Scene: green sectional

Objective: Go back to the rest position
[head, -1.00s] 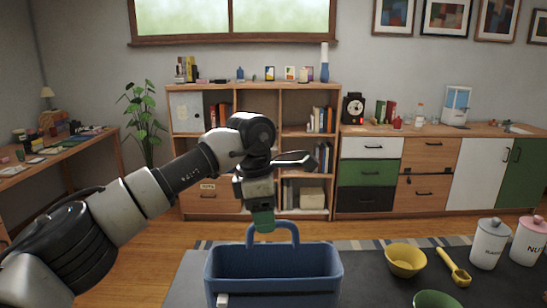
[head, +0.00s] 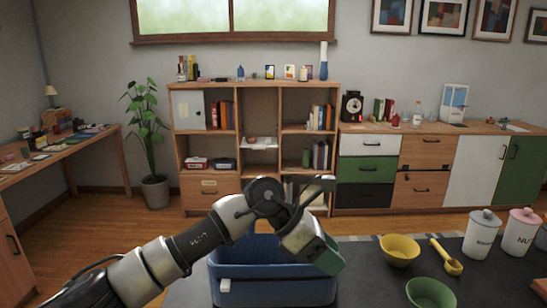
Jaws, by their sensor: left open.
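My left arm comes in from the lower left and reaches over the blue basket (head: 270,288) on the dark table. I cannot tell how far above the basket the gripper is. My right gripper is not in view.
A shelf unit (head: 258,97) and cabinets stand along the back wall.

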